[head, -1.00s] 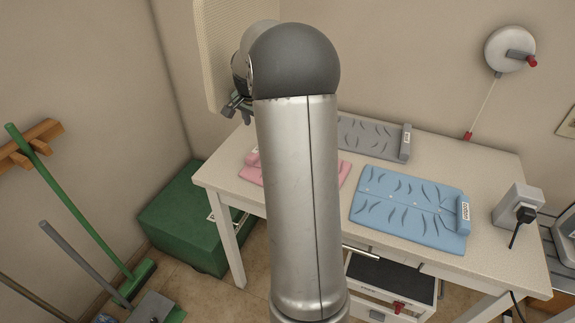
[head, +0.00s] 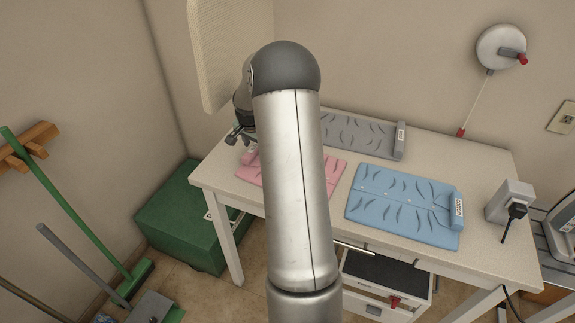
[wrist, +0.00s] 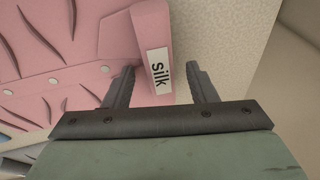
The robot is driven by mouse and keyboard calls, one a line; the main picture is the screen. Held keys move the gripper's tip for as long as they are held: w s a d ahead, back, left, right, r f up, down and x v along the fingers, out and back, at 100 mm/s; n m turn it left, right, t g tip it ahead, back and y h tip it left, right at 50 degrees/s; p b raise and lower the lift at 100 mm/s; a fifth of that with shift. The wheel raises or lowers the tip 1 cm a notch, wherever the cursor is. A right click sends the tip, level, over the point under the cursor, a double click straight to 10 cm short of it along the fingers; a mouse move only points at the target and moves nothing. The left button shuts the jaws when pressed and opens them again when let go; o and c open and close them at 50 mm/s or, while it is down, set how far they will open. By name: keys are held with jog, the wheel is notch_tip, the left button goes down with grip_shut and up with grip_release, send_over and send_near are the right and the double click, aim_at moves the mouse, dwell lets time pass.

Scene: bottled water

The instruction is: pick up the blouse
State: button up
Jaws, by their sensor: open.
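A folded pink garment (head: 318,168) with dark crease marks lies on the white table, partly hidden behind my arm. In the wrist view the pink garment (wrist: 75,50) shows buttons and a thick raised band with a white "silk" label (wrist: 159,72). My gripper (head: 243,141) is at the garment's left end in the head view. In the wrist view my gripper (wrist: 161,70) is open, its fingers on either side of the labelled band. I cannot tell whether they touch it. A folded blue garment (head: 400,205), also with buttons and a label, lies to the right.
A folded grey garment (head: 365,138) lies at the back of the white table (head: 490,175). A plug adapter (head: 510,203) stands at the right. A pale panel (head: 228,50) rises near my gripper. A green box (head: 180,220) sits on the floor at left, near brooms.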

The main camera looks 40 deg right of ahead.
jog(key=c, duration=1.1)
jog(key=shift+r, duration=0.1)
